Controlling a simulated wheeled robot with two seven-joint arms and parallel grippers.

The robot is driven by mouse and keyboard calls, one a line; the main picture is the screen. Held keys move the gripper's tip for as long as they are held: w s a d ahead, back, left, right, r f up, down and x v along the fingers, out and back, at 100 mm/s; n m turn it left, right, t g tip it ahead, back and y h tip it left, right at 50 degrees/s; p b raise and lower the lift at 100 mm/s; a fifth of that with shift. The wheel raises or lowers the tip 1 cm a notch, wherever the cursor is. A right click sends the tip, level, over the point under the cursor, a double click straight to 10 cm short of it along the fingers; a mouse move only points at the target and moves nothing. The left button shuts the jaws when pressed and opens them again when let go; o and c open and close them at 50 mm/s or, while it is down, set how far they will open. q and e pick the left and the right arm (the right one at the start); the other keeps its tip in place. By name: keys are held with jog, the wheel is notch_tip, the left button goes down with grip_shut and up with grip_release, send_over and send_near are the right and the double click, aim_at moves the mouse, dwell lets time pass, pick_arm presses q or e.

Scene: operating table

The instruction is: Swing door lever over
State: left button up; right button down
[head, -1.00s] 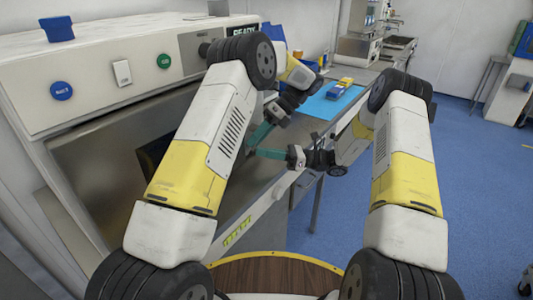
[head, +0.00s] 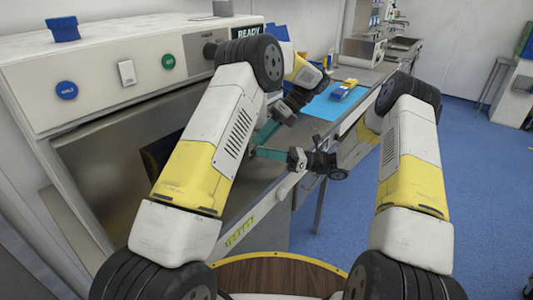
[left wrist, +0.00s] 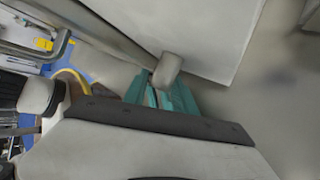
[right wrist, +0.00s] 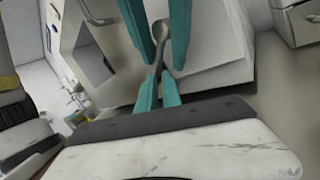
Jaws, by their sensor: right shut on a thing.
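The door lever (right wrist: 159,55) is a grey bar with a rounded end; it shows in the right wrist view. My right gripper (head: 258,152) is beside the steel door in the head view. Its teal fingers (right wrist: 159,92) are shut on the lever. My left gripper (head: 258,140) is just above the right one. Its teal fingers come in from the top of the right wrist view (right wrist: 157,30), apart, with the lever's rounded end near their tips. In the left wrist view a grey rounded knob (left wrist: 167,69) covers part of the left fingers. The lever's base is hidden.
The machine's panel has a blue button (head: 66,91), a green button (head: 168,62) and a READY display (head: 248,32).

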jog(key=shift+s+a+f, duration=0.1)
jog(key=shift+a, duration=0.2)
pick_arm(q)
jog(key=v, duration=0.7)
jog(key=s+a+r+n+h, duration=0.2)
jog(key=s+a+r+h, duration=0.1)
jog(key=s+r, duration=0.55)
jog(key=s+a+r+n+t+h, duration=0.1)
jog(key=s+a+n+t+h, duration=0.2)
jog(key=s+n, duration=0.7)
jog(key=s+a+r+n+t+h, duration=0.1)
jog(key=s+a+n+t+h, duration=0.3)
jog(key=s+n, duration=0.7)
jog(key=s+a+t, duration=0.2)
jog(key=a, duration=0.1)
jog(key=shift+a+r+t, duration=0.2)
jog(key=shift+r+t, duration=0.15)
jog(key=shift+t, duration=0.05)
pick_arm(e)
jog(key=shift+s, duration=0.1)
